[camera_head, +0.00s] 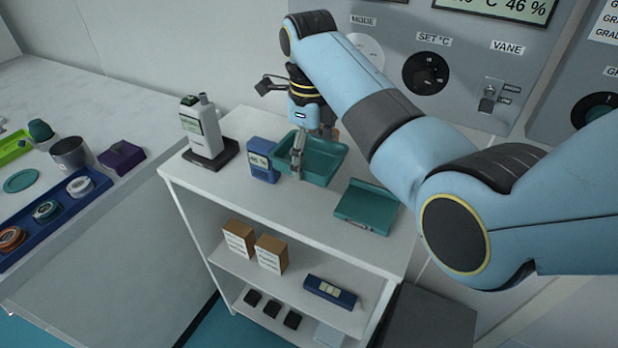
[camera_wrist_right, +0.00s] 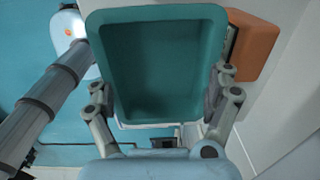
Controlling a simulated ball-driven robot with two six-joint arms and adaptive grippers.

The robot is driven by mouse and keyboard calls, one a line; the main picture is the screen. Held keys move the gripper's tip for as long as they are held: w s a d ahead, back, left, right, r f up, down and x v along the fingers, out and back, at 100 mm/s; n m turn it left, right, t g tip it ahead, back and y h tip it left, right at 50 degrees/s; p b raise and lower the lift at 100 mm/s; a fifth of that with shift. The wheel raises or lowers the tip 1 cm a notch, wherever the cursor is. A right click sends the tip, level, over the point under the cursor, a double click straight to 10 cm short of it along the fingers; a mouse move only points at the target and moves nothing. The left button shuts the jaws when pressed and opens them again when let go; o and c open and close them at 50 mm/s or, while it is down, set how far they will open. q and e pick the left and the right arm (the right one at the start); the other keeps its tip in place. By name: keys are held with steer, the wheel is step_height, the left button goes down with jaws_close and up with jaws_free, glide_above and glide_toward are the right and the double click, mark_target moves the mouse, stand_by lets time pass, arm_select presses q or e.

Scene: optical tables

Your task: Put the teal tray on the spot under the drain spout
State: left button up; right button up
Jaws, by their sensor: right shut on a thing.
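The teal tray (camera_head: 322,160) is an open, deep, rectangular tub over the back part of the white cart's top. My right gripper (camera_head: 300,148) comes down to it from above. In the right wrist view the tray (camera_wrist_right: 150,70) fills the middle, with a finger of my right gripper (camera_wrist_right: 158,108) against each side, shut on it. The tray looks empty and about level; I cannot tell whether it touches the cart top. I cannot make out the drain spout or the spot under it. My left gripper is not in view.
On the cart top (camera_head: 235,190) stand a white bottle (camera_head: 201,128) on a dark base, a blue meter (camera_head: 262,160) close left of the tray, and a flat teal device (camera_head: 367,206) to its right. A control panel (camera_head: 400,45) rises behind. An orange-brown block (camera_wrist_right: 255,50) is beside the tray.

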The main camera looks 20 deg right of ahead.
mark_target(311, 164)
step_height(311, 164, down, 3)
steer(key=shift+f, duration=0.2)
step_height(311, 164, down, 4)
steer(key=shift+r, duration=0.2)
steer(key=shift+f, duration=0.15)
steer(key=shift+s, duration=0.1)
steer(key=o, duration=1)
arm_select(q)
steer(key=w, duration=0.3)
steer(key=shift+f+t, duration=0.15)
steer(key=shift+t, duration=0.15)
